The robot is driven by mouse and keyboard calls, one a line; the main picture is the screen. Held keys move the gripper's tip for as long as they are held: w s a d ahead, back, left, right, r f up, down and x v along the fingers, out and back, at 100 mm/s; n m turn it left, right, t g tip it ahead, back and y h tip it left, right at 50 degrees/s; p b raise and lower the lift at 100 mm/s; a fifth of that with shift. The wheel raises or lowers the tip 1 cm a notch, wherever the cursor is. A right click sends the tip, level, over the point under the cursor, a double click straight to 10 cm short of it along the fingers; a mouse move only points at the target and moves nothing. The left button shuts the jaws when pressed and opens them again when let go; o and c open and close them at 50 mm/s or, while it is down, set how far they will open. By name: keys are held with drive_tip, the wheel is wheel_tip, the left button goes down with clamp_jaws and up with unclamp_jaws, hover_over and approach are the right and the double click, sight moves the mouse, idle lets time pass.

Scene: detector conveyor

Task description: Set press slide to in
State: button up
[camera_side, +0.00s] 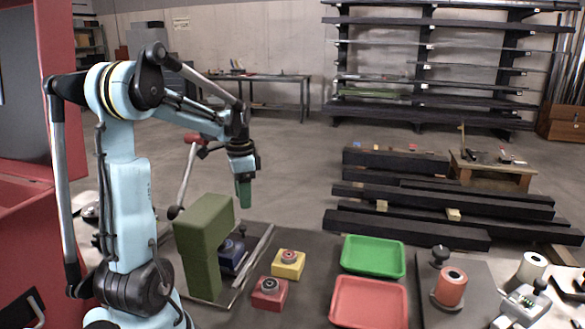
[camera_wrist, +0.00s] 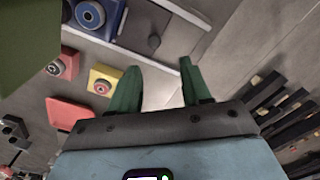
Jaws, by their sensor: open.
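The press is a green block-like frame (camera_side: 203,240) with an overhanging top, standing left of centre in the side view. Its green body also fills the upper left corner of the wrist view (camera_wrist: 25,45). A blue block (camera_side: 233,255) with a round ring sits beside the green frame, partly hidden by it. My gripper (camera_side: 243,195) has green fingers, open and empty, above and apart from the block. The fingers also show in the wrist view (camera_wrist: 160,68).
A yellow block (camera_side: 288,264) and a red block (camera_side: 269,293) stand right of the press. A green tray (camera_side: 373,257) and a red tray (camera_side: 369,302) lie further right. A pale rail (camera_side: 253,262) runs beside the blue block. Black beams (camera_side: 440,205) lie behind.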

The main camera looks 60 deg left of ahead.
wheel_tip(320, 180, down, 8)
drive_tip(key=n, duration=0.7)
drive_tip(key=shift+a, duration=0.1)
drive_tip(key=w+a, duration=0.3)
drive_tip(key=shift+w+a+r, duration=0.1)
drive_tip(key=shift+a, duration=0.05)
wheel_tip(320, 180, up, 12)
drive_tip(key=n, duration=0.7)
wheel_tip(320, 180, down, 12)
drive_tip(key=shift+r, duration=0.15)
drive_tip(key=w+a, duration=0.2)
drive_tip(key=shift+w+a, duration=0.35)
wheel_tip(320, 180, up, 12)
drive_tip(key=w+d+r+m+t+y, duration=0.1)
drive_tip(key=d+m+t, duration=0.3)
drive_tip(key=d, duration=2.1)
drive_tip(key=m, duration=0.4)
drive_tip(key=shift+w+d+t, duration=0.25)
drive_tip(key=shift+d+t, duration=0.05)
